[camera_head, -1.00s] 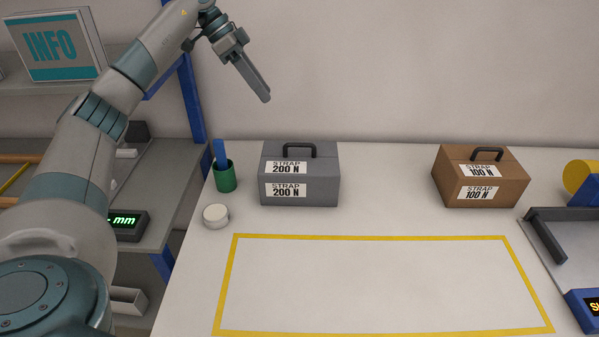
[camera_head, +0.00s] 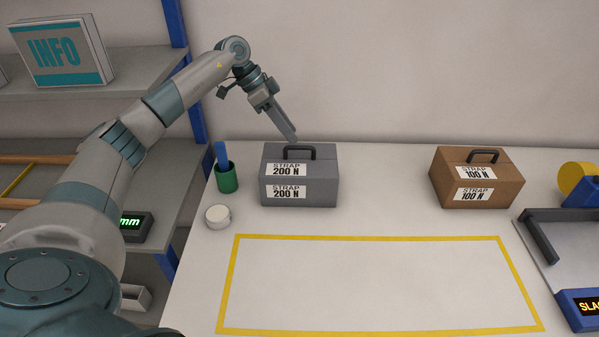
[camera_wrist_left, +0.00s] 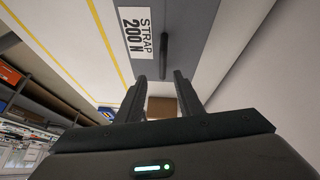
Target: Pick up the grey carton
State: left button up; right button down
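The grey carton (camera_head: 324,182) stands upright on the white table, left of centre. It has a black handle (camera_head: 299,149) on top and labels reading STRAP 200 N. My left gripper (camera_head: 290,135) points down just above the carton's top, by the handle, with nothing held. In the left wrist view its two fingers (camera_wrist_left: 160,77) are apart, and the handle (camera_wrist_left: 164,55) of the grey carton (camera_wrist_left: 185,25) shows ahead between them. No contact shows. My right gripper is not in view.
A brown carton (camera_head: 477,180) labelled 100 N stands to the right. A green cup (camera_head: 227,179) with a blue item and a white round tin (camera_head: 218,217) are left of the grey carton. The yellow-outlined area (camera_head: 375,285) in front is empty. A blue-cornered device (camera_head: 583,308) sits at right.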

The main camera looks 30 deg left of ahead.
aim_at(299, 168)
pick_arm(q)
jog(key=shift+f, duration=0.1)
jog(key=shift+f, duration=0.15)
jog(key=p+x, duration=0.1)
jog(key=x, duration=0.1)
jog(key=p+x, duration=0.1)
jog(key=x, duration=0.1)
jog(key=shift+w+a+f+p, duration=0.1)
jog(key=shift+a+p, duration=0.15)
jog(key=shift+p, duration=0.05)
jog(key=shift+w+d+f, duration=0.1)
jog(key=shift+d+f, duration=0.05)
jog(key=shift+f, duration=0.25)
grip_shut()
dwell(1.2)
